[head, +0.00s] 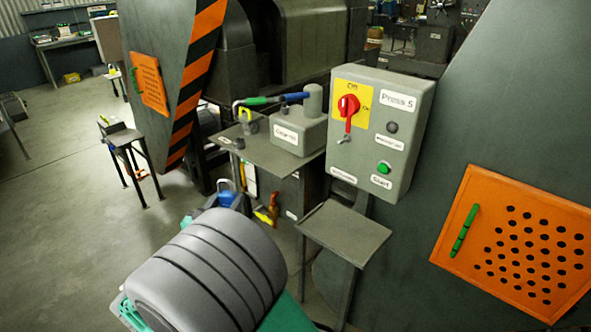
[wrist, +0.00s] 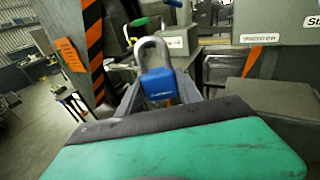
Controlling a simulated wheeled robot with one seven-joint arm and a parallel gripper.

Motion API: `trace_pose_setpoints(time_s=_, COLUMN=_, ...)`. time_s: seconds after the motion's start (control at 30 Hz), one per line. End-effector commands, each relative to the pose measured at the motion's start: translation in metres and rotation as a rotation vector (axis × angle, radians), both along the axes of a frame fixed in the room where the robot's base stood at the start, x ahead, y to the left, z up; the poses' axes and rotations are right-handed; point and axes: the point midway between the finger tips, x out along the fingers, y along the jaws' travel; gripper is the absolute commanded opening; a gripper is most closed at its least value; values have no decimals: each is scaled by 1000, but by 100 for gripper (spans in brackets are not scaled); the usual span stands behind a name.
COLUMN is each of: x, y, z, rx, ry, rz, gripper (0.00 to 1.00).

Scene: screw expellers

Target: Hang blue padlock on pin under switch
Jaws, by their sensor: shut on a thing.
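The blue padlock (head: 227,196) is held at the end of my arm, low and left of the control box. In the wrist view the blue padlock (wrist: 159,84) sits between the fingers with its grey shackle upward. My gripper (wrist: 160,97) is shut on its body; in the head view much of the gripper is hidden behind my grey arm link. The red rotary switch (head: 348,104) is on a yellow plate on the grey "Press 5" box (head: 363,165). A small metal pin (head: 345,139) sticks out below it. The padlock is well apart from the pin.
A side table (head: 234,147) left of the box bears a grey block (head: 299,134) with green and blue handles and a yellow padlock (head: 247,123). A small empty shelf (head: 343,232) stands below the box. An orange perforated panel (head: 515,246) is at right. Open floor lies left.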

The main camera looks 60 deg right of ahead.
Motion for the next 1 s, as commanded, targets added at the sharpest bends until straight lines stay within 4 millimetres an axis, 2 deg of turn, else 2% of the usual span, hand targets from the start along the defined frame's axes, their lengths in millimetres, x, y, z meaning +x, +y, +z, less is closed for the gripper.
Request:
trace_pose_setpoints(time_s=0.03, x=-25, y=-25, z=19, rx=1, ry=-4, rz=-98, gripper=6)
trace_pose_setpoints(time_s=0.13, x=-73, y=-61, z=39, rx=8, ry=-11, rz=-275, gripper=6)
trace_pose_setpoints(time_s=0.23, x=-114, y=-85, z=53, rx=16, ry=-16, rz=-414, gripper=6)
trace_pose_setpoints(time_s=0.3, x=-134, y=-94, z=59, rx=22, ry=-19, rz=-482, gripper=6)
trace_pose_setpoints(time_s=0.37, x=-147, y=-98, z=62, rx=25, ry=-22, rz=-522, gripper=6)
trace_pose_setpoints(time_s=0.43, x=-154, y=-101, z=63, rx=27, ry=-22, rz=-546, gripper=6)
trace_pose_setpoints(time_s=0.57, x=-157, y=-107, z=61, rx=29, ry=-21, rz=-552, gripper=6)
trace_pose_setpoints(time_s=1.0, x=-164, y=-156, z=60, rx=28, ry=-24, rz=-550, gripper=6)
